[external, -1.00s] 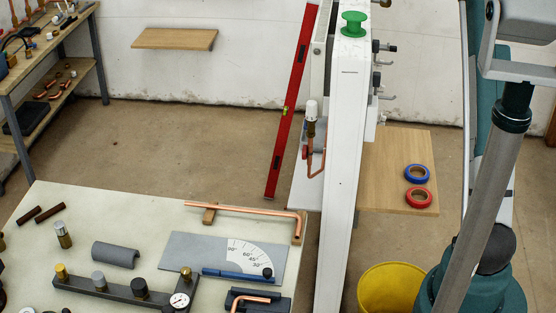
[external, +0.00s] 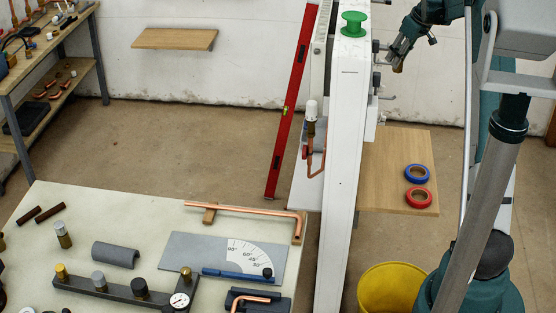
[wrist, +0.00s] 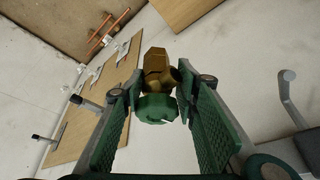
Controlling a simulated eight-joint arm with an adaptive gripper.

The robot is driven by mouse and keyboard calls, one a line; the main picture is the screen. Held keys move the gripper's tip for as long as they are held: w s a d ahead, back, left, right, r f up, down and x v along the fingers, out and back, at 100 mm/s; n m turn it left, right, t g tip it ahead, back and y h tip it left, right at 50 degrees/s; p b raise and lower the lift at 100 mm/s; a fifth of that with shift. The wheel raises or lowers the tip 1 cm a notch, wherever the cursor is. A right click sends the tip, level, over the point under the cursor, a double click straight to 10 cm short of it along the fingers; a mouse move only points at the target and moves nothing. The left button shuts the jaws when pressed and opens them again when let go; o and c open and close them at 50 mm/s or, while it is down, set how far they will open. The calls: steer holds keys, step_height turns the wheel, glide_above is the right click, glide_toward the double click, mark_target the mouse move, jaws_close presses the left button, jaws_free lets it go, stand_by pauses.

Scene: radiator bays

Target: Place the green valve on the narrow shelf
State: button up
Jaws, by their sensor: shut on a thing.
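My gripper (external: 400,52) is at the top right, to the right of the white upright panel, and points downward. In the wrist view my gripper (wrist: 160,98) is shut on the green valve (wrist: 155,107), which has a brass hex body and a green round cap. In the external view only a small brownish bit of the valve (external: 397,68) shows at the fingertips. A small wooden shelf (external: 174,39) on the back wall at the upper left is bare. A wider wooden shelf (external: 400,160) right of the panel bears tape rolls. I cannot tell which one is the narrow shelf.
The tall white panel (external: 342,150) stands between my arm and the left side, with a green spool (external: 354,23) on top and fittings on its right face. A red level (external: 290,105) leans beside it. The blue tape (external: 417,173) and red tape (external: 418,197) lie on the shelf.

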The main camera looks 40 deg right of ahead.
steer(key=m+b, duration=0.1)
steer(key=m, duration=0.1)
glide_above(395, 147)
step_height(395, 147, down, 16)
steer(key=f, duration=0.1)
steer(key=shift+r+h, duration=0.25)
steer(key=shift+h, duration=0.05)
step_height(395, 147, down, 6)
steer(key=shift+f, duration=0.2)
steer(key=shift+f, duration=1.8)
steer(key=shift+f+b, duration=0.15)
steer(key=shift+b, duration=0.2)
steer(key=o, duration=1.3)
steer(key=shift+c, duration=0.2)
